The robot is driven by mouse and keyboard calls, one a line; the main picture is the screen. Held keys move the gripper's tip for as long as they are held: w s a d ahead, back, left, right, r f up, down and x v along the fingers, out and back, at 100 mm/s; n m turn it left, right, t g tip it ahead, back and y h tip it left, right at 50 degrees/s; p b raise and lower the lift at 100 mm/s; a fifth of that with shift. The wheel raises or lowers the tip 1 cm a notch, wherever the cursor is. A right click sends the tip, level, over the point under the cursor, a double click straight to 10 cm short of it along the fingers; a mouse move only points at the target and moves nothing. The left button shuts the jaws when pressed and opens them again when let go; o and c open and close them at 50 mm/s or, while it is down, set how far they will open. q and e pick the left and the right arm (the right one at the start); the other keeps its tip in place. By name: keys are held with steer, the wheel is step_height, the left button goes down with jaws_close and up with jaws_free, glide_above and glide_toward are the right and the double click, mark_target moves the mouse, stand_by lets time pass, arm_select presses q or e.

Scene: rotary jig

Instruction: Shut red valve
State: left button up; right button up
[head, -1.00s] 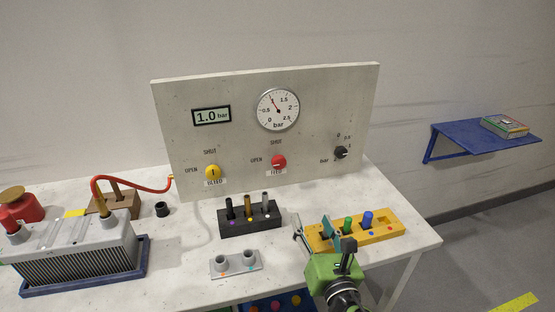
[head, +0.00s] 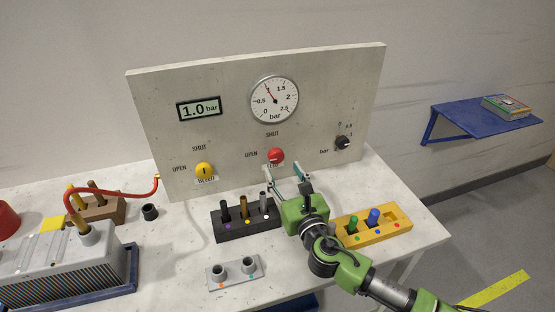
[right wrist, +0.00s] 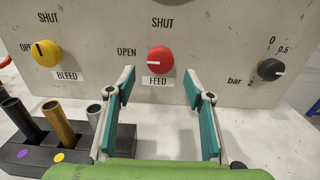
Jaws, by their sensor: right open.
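The red valve (head: 276,155) is a round knob labelled FEED on the upright panel (head: 330,110). It also shows in the right wrist view (right wrist: 160,59), where its white mark points left, towards OPEN; SHUT is printed above it. My right gripper (head: 285,172) is open and empty, just in front of and slightly below the red valve. In the right wrist view its fingertips (right wrist: 158,86) stand apart to the left and right below the knob, apparently not touching it. My left gripper is not in view.
The yellow BLEED knob (head: 204,170) is left of the red valve and the black bar knob (head: 342,143) is right. A black rack (head: 232,228) and a yellow block (head: 398,228) stand on the table below.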

mark_target(277, 160)
steer(key=x, duration=0.4)
steer(key=shift+r, duration=0.1)
steer(key=shift+w+a, duration=0.2)
steer(key=shift+w, duration=0.45)
steer(key=shift+w+a, duration=0.1)
steer(key=shift+w, duration=0.15)
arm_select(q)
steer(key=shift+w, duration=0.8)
arm_select(e)
steer(key=c, duration=1.1)
